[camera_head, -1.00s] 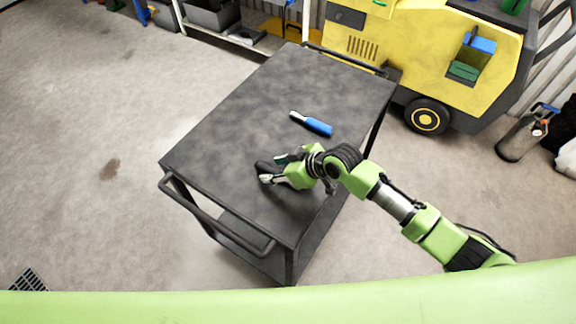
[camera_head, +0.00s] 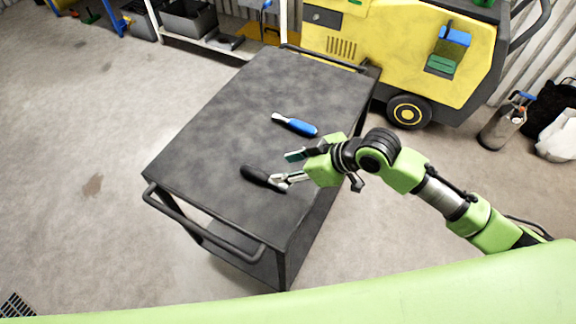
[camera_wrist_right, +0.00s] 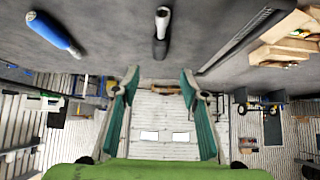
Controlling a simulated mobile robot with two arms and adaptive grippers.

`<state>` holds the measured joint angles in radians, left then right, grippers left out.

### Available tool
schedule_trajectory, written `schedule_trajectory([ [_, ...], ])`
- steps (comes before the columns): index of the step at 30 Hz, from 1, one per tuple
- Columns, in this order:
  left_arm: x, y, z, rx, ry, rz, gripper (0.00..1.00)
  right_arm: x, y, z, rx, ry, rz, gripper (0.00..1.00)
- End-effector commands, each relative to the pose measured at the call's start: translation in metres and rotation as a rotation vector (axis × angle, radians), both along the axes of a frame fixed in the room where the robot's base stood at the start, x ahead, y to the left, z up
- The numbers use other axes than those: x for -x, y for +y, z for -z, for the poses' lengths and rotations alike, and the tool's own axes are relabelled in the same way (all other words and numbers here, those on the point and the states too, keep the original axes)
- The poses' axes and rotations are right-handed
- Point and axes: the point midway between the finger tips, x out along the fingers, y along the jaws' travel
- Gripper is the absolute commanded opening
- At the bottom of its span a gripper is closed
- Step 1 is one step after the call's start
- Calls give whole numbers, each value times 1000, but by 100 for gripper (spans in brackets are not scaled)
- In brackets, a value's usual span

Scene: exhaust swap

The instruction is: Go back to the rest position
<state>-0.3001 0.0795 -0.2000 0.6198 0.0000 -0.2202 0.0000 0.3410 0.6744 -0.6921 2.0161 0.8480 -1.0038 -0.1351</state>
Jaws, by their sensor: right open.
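My right gripper (camera_head: 286,167) reaches in from the right over the near right part of the dark cart top (camera_head: 230,110). Its two fingers are apart, and in the right wrist view (camera_wrist_right: 160,82) nothing is between them. A black piece (camera_head: 258,175) lies on the cart top by the fingertips; the wrist view shows it as a black and silver tube (camera_wrist_right: 160,45) beyond the fingers, apart from them. A blue and silver piece (camera_head: 297,125) lies farther back on the cart; it also shows in the wrist view (camera_wrist_right: 52,32). My left gripper is not in view.
A yellow machine (camera_head: 385,45) on wheels stands behind the cart at the right. A gas cylinder (camera_head: 503,124) and bags (camera_head: 556,115) stand at the far right. Shelving with grey bins (camera_head: 187,18) is at the back. The floor (camera_head: 85,120) left of the cart is clear.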

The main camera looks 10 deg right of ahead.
Motion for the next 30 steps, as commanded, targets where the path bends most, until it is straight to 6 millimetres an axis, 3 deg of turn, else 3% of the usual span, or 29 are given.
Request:
schedule_trajectory([
  [11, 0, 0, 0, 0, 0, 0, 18, 2, 1, 1, -1, 2, 1, 40],
  [14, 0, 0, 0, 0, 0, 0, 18, 12, 6, 5, -3, 11, 8, 40],
  [19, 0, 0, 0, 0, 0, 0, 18, 50, 11, 20, 8, 55, 88, 40],
  [23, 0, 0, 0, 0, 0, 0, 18, 82, -10, 34, 43, 112, 228, 40],
  [30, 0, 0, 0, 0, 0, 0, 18, 138, -70, 58, 142, 240, 494, 40],
])
